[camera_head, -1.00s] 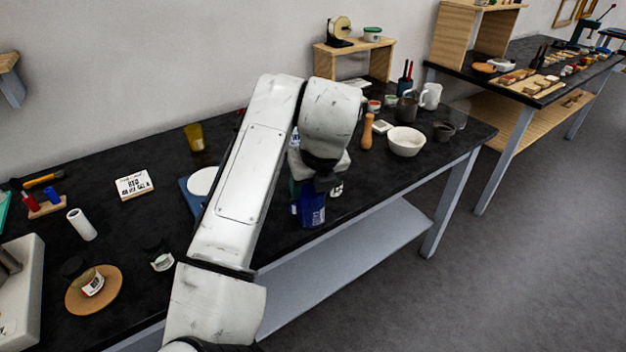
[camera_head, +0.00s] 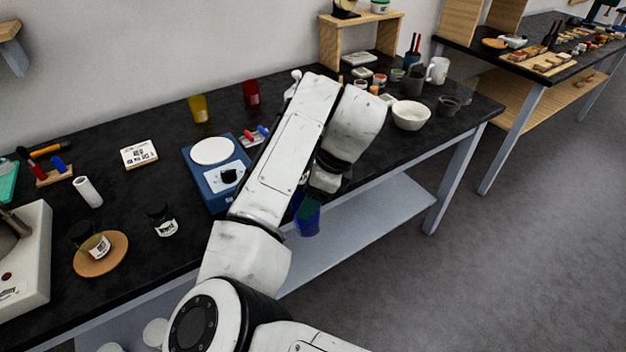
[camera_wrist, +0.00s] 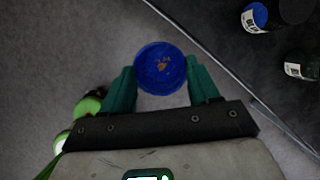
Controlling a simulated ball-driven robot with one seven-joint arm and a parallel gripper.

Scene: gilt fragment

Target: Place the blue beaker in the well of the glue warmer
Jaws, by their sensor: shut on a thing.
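The blue beaker (camera_head: 308,223) is upright between the green fingers of my gripper (camera_head: 308,207), just off the table's front edge. The wrist view shows the beaker (camera_wrist: 160,70) from above, its round mouth open with small tan flecks inside. My gripper (camera_wrist: 160,82) is shut on its sides, with grey floor below. I cannot tell for sure which device is the glue warmer. A white box (camera_head: 38,285) with an open basin stands at the far left, partly cut off. A blue device (camera_head: 214,196) with a round white top stands left of my arm; no well is visible in it.
The black table (camera_head: 130,215) runs along the wall. A small dark jar (camera_head: 162,220) and a jar on a round wooden board (camera_head: 118,262) stand between the two devices. Yellow (camera_head: 199,108) and red (camera_head: 251,92) cups stand at the back. A white bowl (camera_head: 410,116) is at right.

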